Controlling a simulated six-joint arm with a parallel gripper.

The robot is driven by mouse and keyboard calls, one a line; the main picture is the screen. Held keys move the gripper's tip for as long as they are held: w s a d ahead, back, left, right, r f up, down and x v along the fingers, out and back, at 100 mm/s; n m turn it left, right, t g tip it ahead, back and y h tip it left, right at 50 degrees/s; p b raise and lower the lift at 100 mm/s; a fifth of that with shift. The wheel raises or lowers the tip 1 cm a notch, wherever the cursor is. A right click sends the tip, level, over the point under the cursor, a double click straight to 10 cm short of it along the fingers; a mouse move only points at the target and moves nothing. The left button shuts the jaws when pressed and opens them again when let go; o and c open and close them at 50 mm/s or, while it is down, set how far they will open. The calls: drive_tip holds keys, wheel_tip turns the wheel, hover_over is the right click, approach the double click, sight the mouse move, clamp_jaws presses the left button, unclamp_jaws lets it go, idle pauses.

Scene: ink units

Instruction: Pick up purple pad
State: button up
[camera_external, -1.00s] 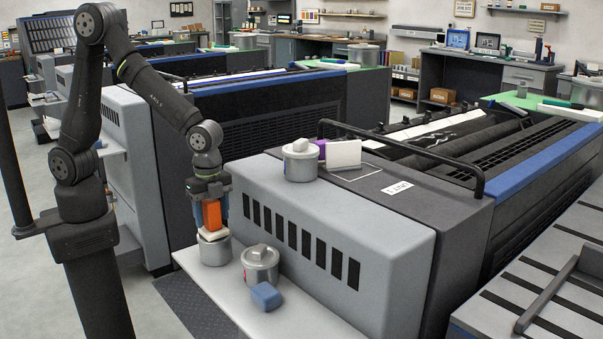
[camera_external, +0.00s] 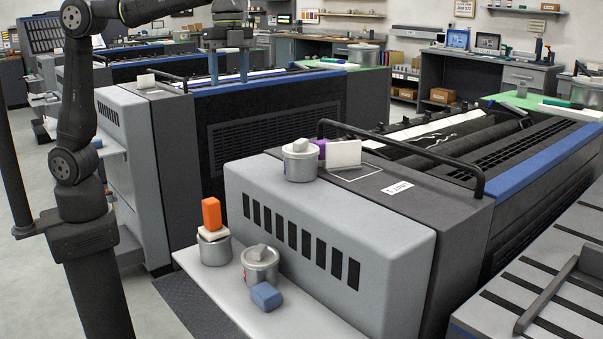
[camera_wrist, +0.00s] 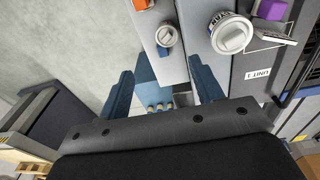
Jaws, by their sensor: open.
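The purple pad (camera_external: 320,148) stands on top of the grey unit, partly hidden between a grey pot (camera_external: 300,163) and a white card (camera_external: 344,154). In the wrist view the purple pad (camera_wrist: 271,10) is at the top right, cut by the frame edge. My gripper (camera_external: 229,72) is open and empty, high up at the top of the external view, with its fingers pointing down. In the wrist view its blue fingers (camera_wrist: 162,85) are spread apart, with the purple pad beyond them to the upper right.
An orange block (camera_external: 211,213) stands on a white pad (camera_external: 213,234) on a pot at the shelf's left. Another pot (camera_external: 260,266) and a blue block (camera_external: 266,296) are beside it. A black rail (camera_external: 400,150) rises right of the purple pad.

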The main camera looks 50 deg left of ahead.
drive_tip(key=w+d+m+h, duration=0.1)
drive_tip(key=w+d+h, duration=0.1)
drive_tip(key=w, duration=1.3)
drive_tip(key=m+h, duration=0.1)
hover_over(321, 141)
drive_tip(key=w+a, duration=0.2)
drive_tip(key=a, duration=0.3)
drive_tip(key=shift+f, duration=3.35)
drive_tip(key=x, duration=1.1)
drive_tip(key=shift+s+d+f, duration=0.15)
drive_tip(key=shift+s+d, duration=0.05)
drive_tip(key=shift+s, duration=0.2)
drive_tip(key=shift+s+x, duration=0.15)
drive_tip(key=shift+x, duration=1.2)
drive_tip(key=shift+s+x, duration=0.15)
drive_tip(key=shift+x, duration=1.25)
drive_tip(key=shift+a, duration=0.1)
drive_tip(key=c, duration=0.9)
